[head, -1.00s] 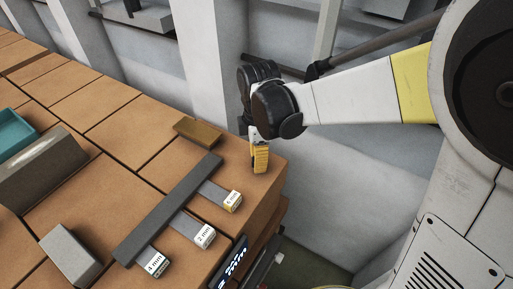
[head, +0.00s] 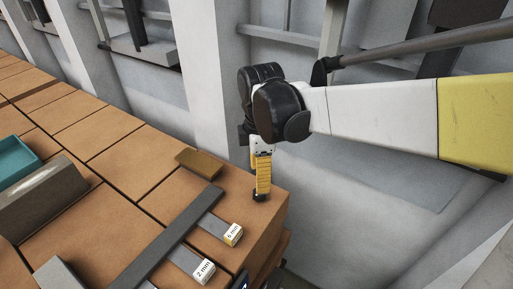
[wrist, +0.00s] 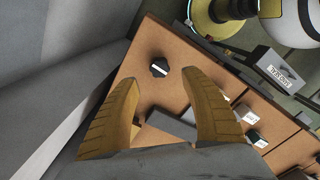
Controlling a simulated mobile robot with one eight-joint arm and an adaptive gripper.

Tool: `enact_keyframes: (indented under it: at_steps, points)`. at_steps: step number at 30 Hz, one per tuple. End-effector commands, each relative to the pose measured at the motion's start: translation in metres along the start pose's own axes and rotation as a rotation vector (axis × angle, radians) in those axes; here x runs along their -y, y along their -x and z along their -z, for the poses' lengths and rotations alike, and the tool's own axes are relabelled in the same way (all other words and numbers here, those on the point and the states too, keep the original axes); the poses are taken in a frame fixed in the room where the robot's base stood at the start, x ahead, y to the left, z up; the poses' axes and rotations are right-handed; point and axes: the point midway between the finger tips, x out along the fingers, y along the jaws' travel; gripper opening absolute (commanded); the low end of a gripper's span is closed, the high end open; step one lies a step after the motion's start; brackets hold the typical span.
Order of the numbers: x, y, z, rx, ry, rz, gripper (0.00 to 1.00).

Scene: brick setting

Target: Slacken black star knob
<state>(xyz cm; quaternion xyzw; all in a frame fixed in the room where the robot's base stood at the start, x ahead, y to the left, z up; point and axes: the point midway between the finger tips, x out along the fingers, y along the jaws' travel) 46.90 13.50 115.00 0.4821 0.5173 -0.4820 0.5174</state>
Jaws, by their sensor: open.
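The black star knob (wrist: 159,68) stands near the corner of the brown brick-like worktop (wrist: 150,42) in the wrist view. It shows between and just beyond my two yellow fingertips. My gripper (wrist: 160,80) is open, with one finger to each side of the knob in the picture and nothing held. In the head view my gripper (head: 262,188) points down over the worktop's right corner. A small dark part of the knob (head: 259,197) shows at the fingertips there; the rest is hidden. I cannot tell whether the fingers touch it.
A dark grey bar (head: 165,240) with labelled tabs, among them 6 mm (head: 233,235) and 2 mm (head: 204,270), lies nearby. A brown block (head: 199,162) sits left of my gripper. A grey block (head: 45,198) and teal tray (head: 14,160) are farther left. A wall stands behind.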

Motion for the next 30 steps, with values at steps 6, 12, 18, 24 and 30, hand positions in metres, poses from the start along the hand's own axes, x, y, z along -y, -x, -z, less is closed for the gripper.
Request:
enact_keyframes:
  at_steps: [6,12,18,24,30]
  points:
    - [0.0,0.039,0.0,0.0,0.0,0.0,0.55]
    - [0.0,0.051,0.0,0.0,0.0,0.0,0.55]
    - [0.0,0.051,0.0,0.0,0.0,0.0,0.55]
    - [0.007,0.048,-0.009,-0.008,-0.083,-0.03,0.55]
    - [0.038,0.03,-0.048,-0.067,-0.479,-0.171,0.55]
